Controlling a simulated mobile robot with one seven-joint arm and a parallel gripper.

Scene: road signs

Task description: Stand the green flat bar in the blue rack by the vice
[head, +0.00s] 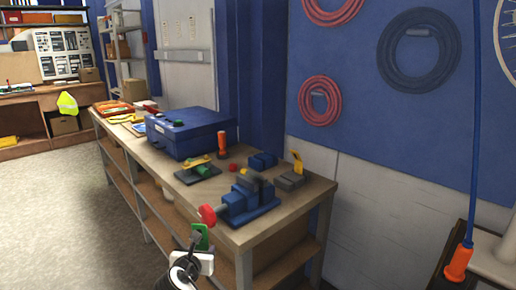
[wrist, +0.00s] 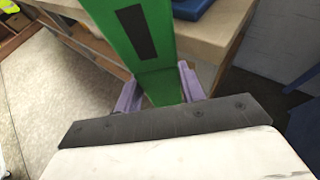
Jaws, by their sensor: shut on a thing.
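The green flat bar (wrist: 150,72), with a dark rectangle on its face, is between the two purple fingers of my gripper (wrist: 160,90), which is shut on it. In the head view, the green bar (head: 201,236) shows above my gripper (head: 200,252), in front of the bench's near edge. The blue vice (head: 245,201), with a red knob, sits on the bench's near end, just beyond the bar. A small blue block (head: 262,160), apparently the rack, lies behind the vice; its slots are too small to make out.
The wooden bench (head: 276,234) also holds a large blue box (head: 187,132), an orange-handled tool (head: 221,145), a red ball (head: 233,167), a dark plate with green and yellow parts (head: 198,173) and a grey block (head: 290,182). Open floor (head: 60,210) lies left.

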